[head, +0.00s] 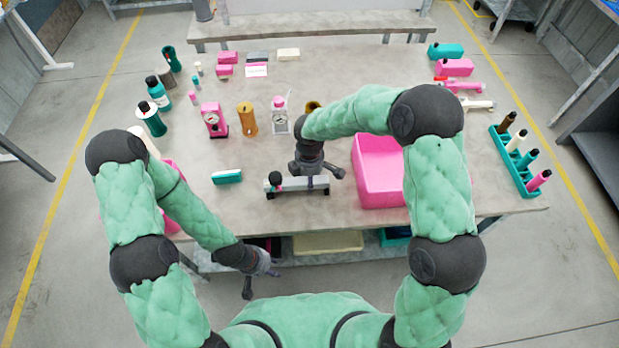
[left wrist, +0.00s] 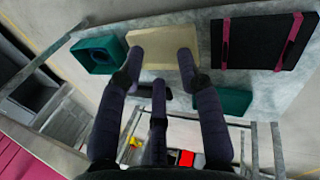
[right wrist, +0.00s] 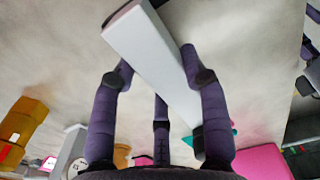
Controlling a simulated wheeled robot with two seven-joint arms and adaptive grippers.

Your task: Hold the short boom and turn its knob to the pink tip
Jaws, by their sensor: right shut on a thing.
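The short boom (head: 300,187) is a pale grey bar on the table near its front edge. A dark knob with a pink part (head: 276,178) stands at its left end. My right gripper (head: 314,178) reaches down over the boom's right part and is shut on it. The right wrist view shows the boom (right wrist: 152,62) running between the fingers. My left gripper (head: 262,276) is open and empty, in front of the table's front edge and below the boom. In the left wrist view its fingers (left wrist: 160,75) are spread, with nothing between them.
A pink bin (head: 378,190) stands just right of the boom. A teal block (head: 227,177) lies to its left. Gauges and bottles stand behind. A teal rack (head: 516,163) holds several bottles at the right. A lower shelf holds a cream box (left wrist: 160,60).

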